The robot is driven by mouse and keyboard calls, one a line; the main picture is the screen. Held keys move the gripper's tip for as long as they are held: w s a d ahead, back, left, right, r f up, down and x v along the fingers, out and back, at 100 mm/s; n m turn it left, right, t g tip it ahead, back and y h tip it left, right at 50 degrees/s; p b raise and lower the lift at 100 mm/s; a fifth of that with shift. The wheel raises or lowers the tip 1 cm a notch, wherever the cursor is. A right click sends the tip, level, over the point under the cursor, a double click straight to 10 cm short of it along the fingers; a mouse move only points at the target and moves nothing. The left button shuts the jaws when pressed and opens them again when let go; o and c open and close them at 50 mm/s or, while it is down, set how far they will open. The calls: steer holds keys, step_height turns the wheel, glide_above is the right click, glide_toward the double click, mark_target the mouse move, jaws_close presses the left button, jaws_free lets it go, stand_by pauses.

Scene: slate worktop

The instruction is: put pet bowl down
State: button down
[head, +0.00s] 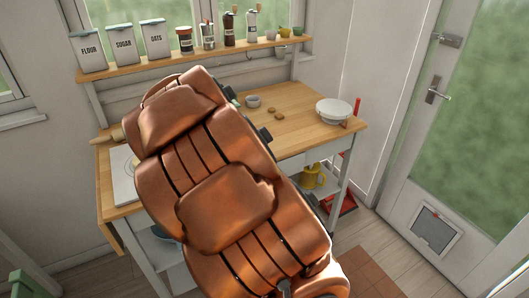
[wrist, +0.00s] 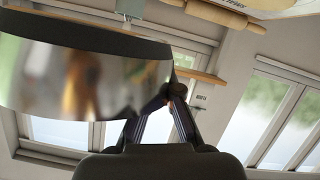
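The pet bowl (wrist: 85,80) is shiny metal with a broad dark band. It fills the left of the wrist view, tilted, its right edge at my fingertips. My gripper (wrist: 172,94) has its two striped fingers brought together at that edge, pinching the bowl there. The bowl is off the worktop, as the window shows behind and below it. In the head view my copper-coloured arm hides both gripper and bowl. The wooden worktop (head: 290,125) shows on both sides of the arm.
A white round dish (head: 333,110) stands at the worktop's right end. A small grey bowl (head: 253,101) and brown biscuits (head: 272,113) lie near the middle. A rolling pin (head: 108,136) is at the left. Canisters (head: 121,44) and jars line the shelf. Bare wood shows right of my arm.

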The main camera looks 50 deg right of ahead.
steer(key=s+d+f+b, duration=0.9)
steer(key=s+d+f, duration=0.2)
steer(key=s+d, duration=0.3)
steer(key=shift+n+y, duration=0.3)
steer(key=w+d, duration=0.2)
steer(key=w, duration=0.2)
steer(key=w+d+p, duration=0.1)
steer(key=w+d, duration=0.1)
steer(key=w, duration=0.2)
steer(key=w+d+f+p, duration=0.1)
steer(key=w+d, duration=0.1)
steer(key=w, duration=0.2)
steer(key=shift+w, duration=0.35)
steer(key=shift+w+d+f, duration=0.1)
steer(key=shift+f+p, duration=0.45)
steer(key=shift+f, duration=1.35)
steer(key=shift+f, duration=0.15)
steer(key=c, duration=1.3)
jaws_free()
